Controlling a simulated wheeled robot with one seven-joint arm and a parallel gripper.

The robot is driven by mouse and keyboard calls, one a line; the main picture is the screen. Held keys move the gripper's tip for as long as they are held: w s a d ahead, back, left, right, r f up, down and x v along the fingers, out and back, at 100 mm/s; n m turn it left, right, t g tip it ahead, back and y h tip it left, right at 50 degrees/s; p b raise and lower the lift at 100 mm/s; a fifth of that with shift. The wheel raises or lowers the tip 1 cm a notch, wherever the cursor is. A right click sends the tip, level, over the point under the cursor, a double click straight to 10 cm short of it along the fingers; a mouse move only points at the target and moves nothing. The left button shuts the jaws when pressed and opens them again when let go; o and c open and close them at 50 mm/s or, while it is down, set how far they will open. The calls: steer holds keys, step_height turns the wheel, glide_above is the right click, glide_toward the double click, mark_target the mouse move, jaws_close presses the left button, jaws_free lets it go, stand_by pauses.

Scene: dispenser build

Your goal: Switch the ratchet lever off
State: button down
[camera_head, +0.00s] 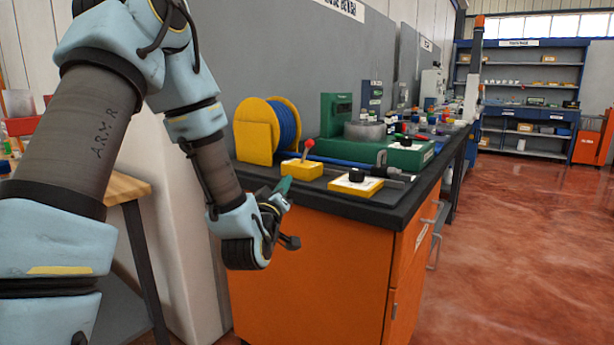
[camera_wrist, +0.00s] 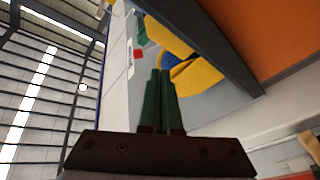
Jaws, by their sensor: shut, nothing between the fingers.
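A lever with a red ball knob (camera_head: 309,143) stands tilted on a yellow base (camera_head: 301,170) near the front left of the dark bench top. A small red patch (camera_wrist: 138,54) in the wrist view may be this knob, but I cannot be sure. My gripper (camera_head: 286,183) has green fingers and is at the bench's front left edge, below and to the left of the lever, apart from the knob. In the wrist view my gripper (camera_wrist: 160,75) shows its two fingers together, with nothing held.
A second yellow base with a black knob (camera_head: 356,175) sits to the right. A yellow spool with blue cable (camera_head: 285,122) stands behind the lever. A green device (camera_head: 390,153) and metal rods lie farther right. The orange cabinet (camera_head: 310,270) is below the bench top.

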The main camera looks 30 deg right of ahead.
mark_target(309, 146)
steer(key=s+t+b, duration=0.1)
steer(key=s+d+n+h, duration=0.1)
steer(key=s+n+t+b, duration=0.1)
steer(key=shift+s+d+f+t+h+b, duration=0.2)
steer(key=shift+d+f+t+h+b, duration=0.05)
steer(key=shift+f+t+h+b, duration=0.1)
steer(key=p+x, duration=0.2)
steer(key=x, duration=1.2)
steer(key=shift+f+p, duration=0.15)
steer(key=shift+p, duration=0.2)
